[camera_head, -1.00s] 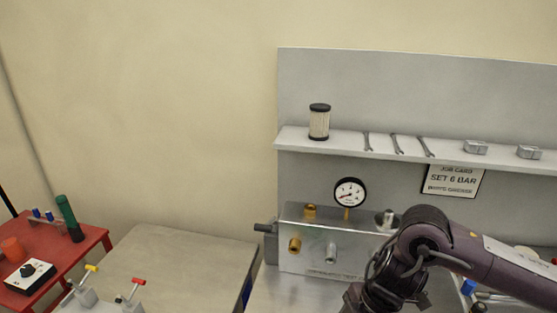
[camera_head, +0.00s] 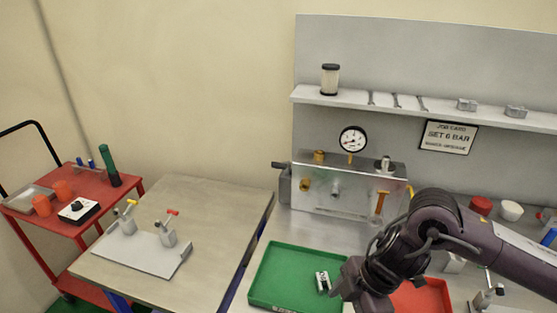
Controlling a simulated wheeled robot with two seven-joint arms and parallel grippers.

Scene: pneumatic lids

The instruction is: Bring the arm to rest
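My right arm comes in from the right and bends down over the bench, between the green tray (camera_head: 268,302) and the red tray (camera_head: 446,305). Its gripper end is at the bottom of the picture, beside the green tray, and its fingers cannot be made out. A small silver and black fitting (camera_head: 323,281) lies in the green tray, just left of my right arm's wrist. My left arm and gripper are not in view.
A pressure panel (camera_head: 370,178) with a round gauge (camera_head: 352,139) stands at the back of the bench. The left table holds a grey plate (camera_head: 152,258) with two valves. A red trolley (camera_head: 128,190) stands far left. The shelf (camera_head: 440,112) holds a filter and tools.

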